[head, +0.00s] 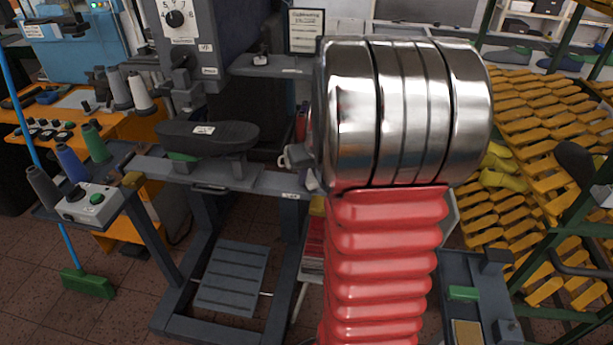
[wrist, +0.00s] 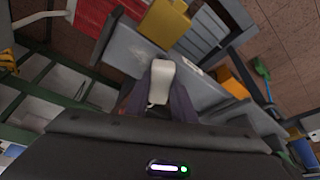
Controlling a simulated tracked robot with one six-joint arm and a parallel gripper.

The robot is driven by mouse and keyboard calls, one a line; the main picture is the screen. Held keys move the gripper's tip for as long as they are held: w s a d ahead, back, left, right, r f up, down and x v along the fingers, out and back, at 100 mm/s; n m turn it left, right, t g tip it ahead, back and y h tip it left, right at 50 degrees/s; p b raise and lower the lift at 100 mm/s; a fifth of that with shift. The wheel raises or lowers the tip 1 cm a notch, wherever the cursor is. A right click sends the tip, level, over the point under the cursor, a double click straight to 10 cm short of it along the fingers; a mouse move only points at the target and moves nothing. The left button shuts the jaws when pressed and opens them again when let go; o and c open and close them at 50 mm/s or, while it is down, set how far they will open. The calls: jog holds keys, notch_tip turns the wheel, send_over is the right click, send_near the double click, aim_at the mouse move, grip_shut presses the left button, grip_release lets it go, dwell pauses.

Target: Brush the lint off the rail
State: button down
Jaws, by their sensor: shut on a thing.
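My gripper (wrist: 158,98) is shut on a white, rounded object (wrist: 161,76), seen between its dark fingers in the wrist view. I cannot tell from its visible end whether it is a brush; no bristles show. In the head view my own arm hides most of the gripper, and a small whitish piece (head: 298,156) shows at the arm's left edge. The grey rail (head: 270,181) runs across the machine's front just below that piece. I cannot make out lint on it. A grey surface (wrist: 135,50) lies beyond the held object in the wrist view. Contact cannot be told.
A black shoe-shaped piece (head: 207,134) lies on the machine left of my arm. A control box (head: 86,203) and thread cones (head: 70,163) stand farther left. A green broom (head: 88,283) reaches the floor.

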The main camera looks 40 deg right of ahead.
jog(key=shift+s+d, duration=0.8)
jog(key=shift+s, duration=0.35)
jog(key=shift+d, duration=0.1)
jog(key=shift+s+d+r, duration=0.1)
jog(key=shift+s+d, duration=0.45)
jog(key=shift+s, duration=0.15)
jog(key=shift+s+d, duration=0.5)
jog(key=shift+s, duration=0.2)
jog(key=shift+f, duration=0.2)
jog(key=shift+a, duration=0.1)
jog(key=shift+w+a+r, duration=0.1)
jog(key=shift+w+a, duration=0.45)
jog(key=shift+w, duration=0.2)
jog(key=shift+w+a, duration=0.5)
jog(key=shift+w, duration=0.2)
jog(key=shift+w, duration=0.1)
jog(key=shift+w+a+f, duration=0.2)
jog(key=shift+w+a, duration=0.95)
jog(key=shift+w, duration=0.15)
